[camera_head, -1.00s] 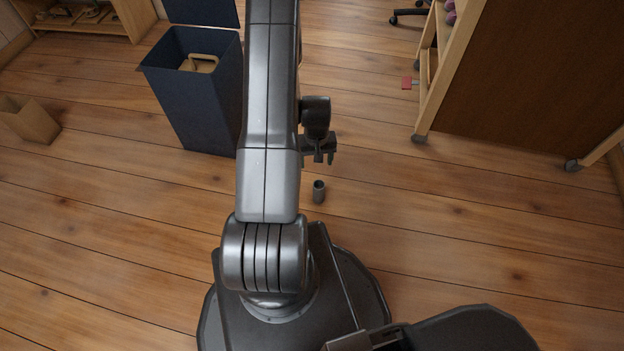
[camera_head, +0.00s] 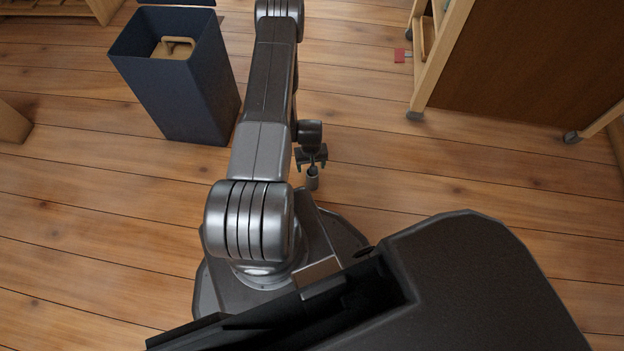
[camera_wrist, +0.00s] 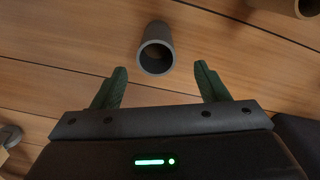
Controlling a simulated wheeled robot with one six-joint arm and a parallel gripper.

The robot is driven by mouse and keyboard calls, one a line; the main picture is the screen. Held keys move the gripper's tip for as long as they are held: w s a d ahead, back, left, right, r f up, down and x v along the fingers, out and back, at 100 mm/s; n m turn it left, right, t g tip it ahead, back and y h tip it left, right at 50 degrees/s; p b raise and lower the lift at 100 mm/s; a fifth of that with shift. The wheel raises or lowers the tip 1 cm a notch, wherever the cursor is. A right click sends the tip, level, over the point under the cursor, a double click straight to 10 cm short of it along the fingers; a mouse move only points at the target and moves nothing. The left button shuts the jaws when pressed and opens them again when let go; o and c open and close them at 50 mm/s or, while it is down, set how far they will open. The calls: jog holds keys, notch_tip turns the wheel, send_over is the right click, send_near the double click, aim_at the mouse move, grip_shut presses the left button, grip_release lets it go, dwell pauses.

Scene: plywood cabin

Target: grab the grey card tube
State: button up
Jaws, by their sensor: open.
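The grey card tube (camera_head: 313,183) stands upright on the plank floor beside my base. In the wrist view the tube (camera_wrist: 156,52) shows its open end, centred a little beyond my fingertips. My gripper (camera_head: 311,160) is over the tube in the head view and partly covers it. In the wrist view my gripper (camera_wrist: 160,80) is open, with one green finger to each side of the tube's near end. Nothing is held. I cannot tell exactly how far the fingertips are from the tube.
A dark blue bin (camera_head: 182,95) with a tan object (camera_head: 174,47) inside stands at the left. A wooden cart (camera_head: 440,60) on castors stands at the right, with a small red item (camera_head: 400,55) beside it. The floor around the tube is clear.

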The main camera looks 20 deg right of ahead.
aim_at(312, 175)
jog(key=f+b, duration=0.1)
jog(key=f, duration=0.3)
jog(key=f+b, duration=0.1)
jog(key=f, duration=0.2)
jog(key=shift+s+d+f, duration=0.2)
jog(key=shift+f, duration=0.15)
jog(key=shift+r, duration=0.1)
jog(key=c, duration=1.1)
